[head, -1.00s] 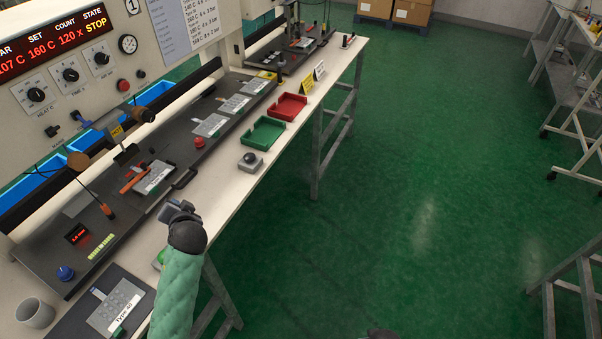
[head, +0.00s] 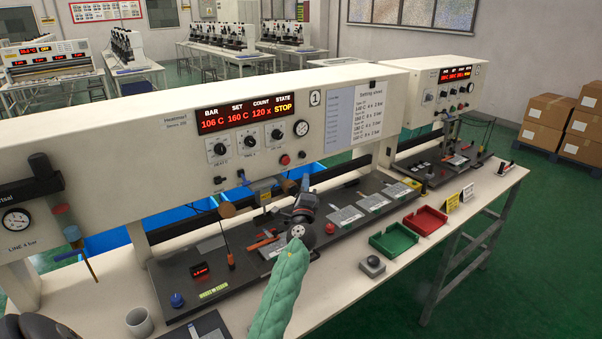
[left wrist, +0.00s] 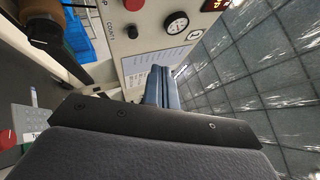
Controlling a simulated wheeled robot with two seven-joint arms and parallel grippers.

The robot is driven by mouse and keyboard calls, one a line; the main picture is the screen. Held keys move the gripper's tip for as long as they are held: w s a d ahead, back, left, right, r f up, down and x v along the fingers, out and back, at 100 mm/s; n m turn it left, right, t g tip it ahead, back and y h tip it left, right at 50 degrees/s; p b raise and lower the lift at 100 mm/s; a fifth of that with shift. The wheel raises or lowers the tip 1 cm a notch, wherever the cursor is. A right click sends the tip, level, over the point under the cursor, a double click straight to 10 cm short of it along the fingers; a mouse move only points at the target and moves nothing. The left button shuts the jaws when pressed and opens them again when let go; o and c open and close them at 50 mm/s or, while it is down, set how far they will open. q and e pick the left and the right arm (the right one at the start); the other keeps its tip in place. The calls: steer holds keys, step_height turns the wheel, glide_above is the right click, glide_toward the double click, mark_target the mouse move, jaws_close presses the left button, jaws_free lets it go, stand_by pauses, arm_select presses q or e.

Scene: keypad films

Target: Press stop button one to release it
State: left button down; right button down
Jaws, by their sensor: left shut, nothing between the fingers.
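A red button (head: 285,159) sits on the front panel of the white machine marked 1, below the gauge. A red button also shows at the top of the left wrist view (left wrist: 133,5). A red mushroom button (head: 325,233) stands on the dark work plate, right of my left gripper. The machine's display (head: 245,113) reads STOP under STATE. My left gripper (head: 306,186) is raised in front of the machine, below the red panel button and apart from it. Its fingers (left wrist: 158,88) are shut and empty. My right gripper is not in view.
A green tray (head: 394,240) and a red tray (head: 426,220) lie on the white bench to the right, near a grey box with a dark button (head: 373,265).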

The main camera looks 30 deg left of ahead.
mark_target(286, 160)
arm_select(q)
steer(key=shift+w+r+m, duration=0.3)
steer(key=shift+w+m, duration=0.1)
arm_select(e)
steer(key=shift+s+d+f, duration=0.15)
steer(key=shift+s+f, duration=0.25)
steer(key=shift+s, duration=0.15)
arm_select(q)
steer(key=shift+a, duration=0.15)
